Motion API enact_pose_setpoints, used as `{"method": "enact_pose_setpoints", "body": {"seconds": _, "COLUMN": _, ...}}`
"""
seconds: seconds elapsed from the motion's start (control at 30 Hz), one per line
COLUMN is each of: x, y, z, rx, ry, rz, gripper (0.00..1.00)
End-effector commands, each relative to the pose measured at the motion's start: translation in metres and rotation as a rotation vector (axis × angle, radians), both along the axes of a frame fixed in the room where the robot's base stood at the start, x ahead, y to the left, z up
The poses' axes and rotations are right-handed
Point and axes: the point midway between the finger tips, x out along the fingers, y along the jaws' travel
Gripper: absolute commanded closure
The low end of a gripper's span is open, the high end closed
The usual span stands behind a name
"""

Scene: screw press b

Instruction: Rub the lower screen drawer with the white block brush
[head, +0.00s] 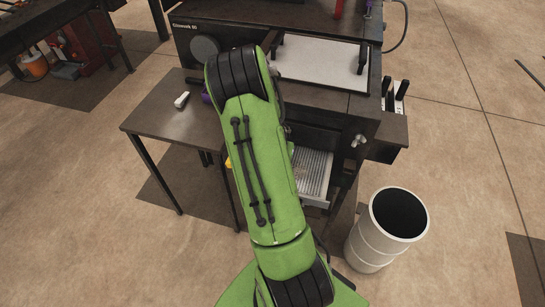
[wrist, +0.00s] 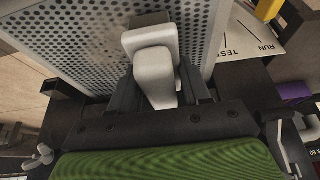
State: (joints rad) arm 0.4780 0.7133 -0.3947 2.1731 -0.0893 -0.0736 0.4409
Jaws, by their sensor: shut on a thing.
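In the wrist view my gripper (wrist: 158,88) is shut on a pale white block brush (wrist: 152,66), with its dark fingers on either side. A grey perforated screen (wrist: 85,35) lies close behind the brush. I cannot tell whether the brush touches it. In the head view the lower screen drawer (head: 314,170) is pulled out of the press, showing a pale mesh surface. My green arm hides part of the drawer, my gripper and the held brush there.
A side table (head: 150,122) at left carries a small white block (head: 181,99). A white drum (head: 375,245) stands right of the drawer. A side shelf (head: 388,137) juts from the press. The wrist view shows a TEST/RUN plate (wrist: 252,42) and a purple thing (wrist: 294,91).

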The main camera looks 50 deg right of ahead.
Motion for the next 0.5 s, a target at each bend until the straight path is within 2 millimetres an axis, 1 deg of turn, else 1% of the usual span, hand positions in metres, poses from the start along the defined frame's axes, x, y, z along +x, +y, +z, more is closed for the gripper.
{"method": "enact_pose_setpoints", "body": {"seconds": 0.1, "x": -0.018, "y": -0.008, "z": 0.001, "rx": 0.000, "ry": -0.003, "rz": -0.003, "gripper": 0.87}}
{"method": "enact_pose_setpoints", "body": {"seconds": 0.5, "x": -0.077, "y": -0.033, "z": 0.001, "rx": -0.001, "ry": -0.003, "rz": -0.002, "gripper": 0.87}}
